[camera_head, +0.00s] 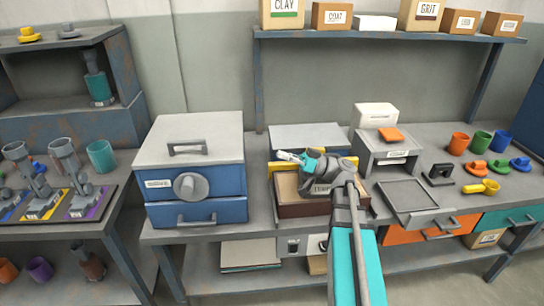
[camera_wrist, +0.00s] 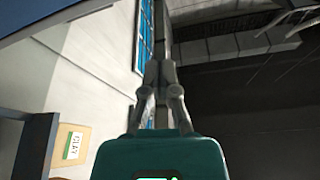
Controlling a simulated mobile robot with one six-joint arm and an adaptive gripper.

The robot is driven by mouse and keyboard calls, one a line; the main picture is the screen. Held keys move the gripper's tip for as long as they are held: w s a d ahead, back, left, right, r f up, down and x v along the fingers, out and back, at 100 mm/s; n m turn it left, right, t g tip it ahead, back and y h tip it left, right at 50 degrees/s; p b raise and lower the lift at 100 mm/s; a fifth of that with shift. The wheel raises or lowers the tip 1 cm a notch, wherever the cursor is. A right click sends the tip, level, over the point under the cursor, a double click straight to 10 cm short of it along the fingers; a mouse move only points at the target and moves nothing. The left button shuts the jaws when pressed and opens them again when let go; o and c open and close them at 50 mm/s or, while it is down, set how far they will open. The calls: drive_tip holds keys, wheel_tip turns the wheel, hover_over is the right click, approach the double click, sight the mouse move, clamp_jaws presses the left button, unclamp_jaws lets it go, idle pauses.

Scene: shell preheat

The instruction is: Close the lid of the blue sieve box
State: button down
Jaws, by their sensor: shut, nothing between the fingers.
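The blue box (camera_head: 197,190) stands on the workbench at centre left in the head view, with a label too small to read. Its grey lid (camera_head: 222,150) has a bar handle and appears to lie flat on the box; I see no clear gap beneath it. The front has a round grey knob, with a drawer below. My gripper (camera_head: 280,155) is to the right of the box, apart from it, with its fingers pointing left. In the wrist view my gripper (camera_wrist: 161,65) is shut and empty, and the box is not visible there.
A brown tray (camera_head: 300,210) sits below my gripper. A grey stand (camera_head: 368,150) bears an orange block, and coloured cups (camera_head: 459,143) stand at right. A shelf (camera_head: 390,37) with labelled boxes hangs behind. A cluttered side table (camera_head: 25,229) stands at left.

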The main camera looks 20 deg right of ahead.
drive_tip(key=shift+s+d, duration=0.3)
drive_tip(key=shift+d, duration=0.6)
drive_tip(key=s+a+f+m+g+h, duration=0.1)
drive_tip(key=a+f+m+g+h, duration=0.35)
drive_tip(key=a+f+h, duration=0.6)
drive_tip(key=s+f+m+g+h, duration=0.1)
drive_tip(key=s+f+m+h, duration=0.3)
drive_tip(key=f, duration=0.3)
drive_tip(key=s+f+m+g+h, duration=0.1)
drive_tip(key=s+f+m+h, duration=0.2)
drive_tip(key=f+h, duration=0.45)
wheel_tip(320, 180, up, 15)
drive_tip(key=y+p, duration=0.1)
drive_tip(key=p, duration=1.4)
drive_tip(key=shift+w, duration=0.2)
